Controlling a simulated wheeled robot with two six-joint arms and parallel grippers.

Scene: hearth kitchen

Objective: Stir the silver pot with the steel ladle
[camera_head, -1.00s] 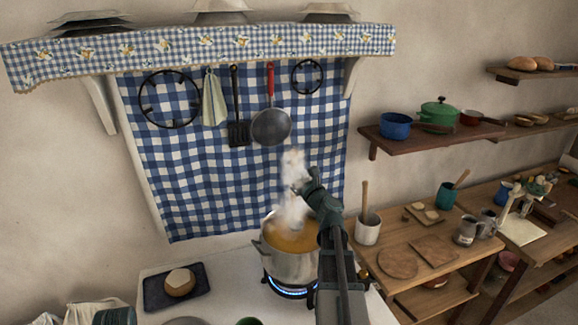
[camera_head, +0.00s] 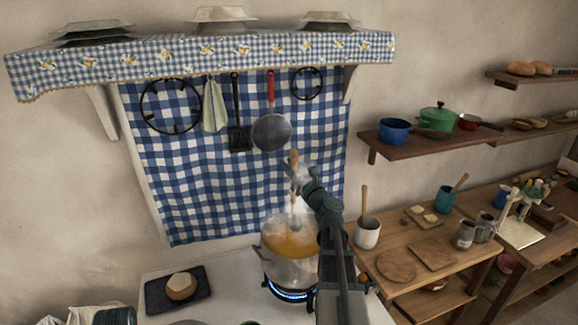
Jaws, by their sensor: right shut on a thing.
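The silver pot (camera_head: 285,268) stands on a lit burner, full of an orange-yellow liquid (camera_head: 292,244), with steam above it. My right gripper (camera_head: 298,184) is above the pot and shut on the steel ladle. The ladle is nearly upright: its wooden handle end (camera_head: 294,159) sticks up above the gripper, and its shaft runs down through the steam toward the liquid. The ladle's bowl is not visible. My right forearm hides the pot's right side. My left gripper is not in view.
A dark tray (camera_head: 155,294) with a round loaf (camera_head: 181,287) lies left of the burner. A white crock (camera_head: 367,234) with a wooden utensil and flat boards (camera_head: 397,265) stand on the wooden table at right. A red-handled pan (camera_head: 271,132) hangs on the checked cloth behind.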

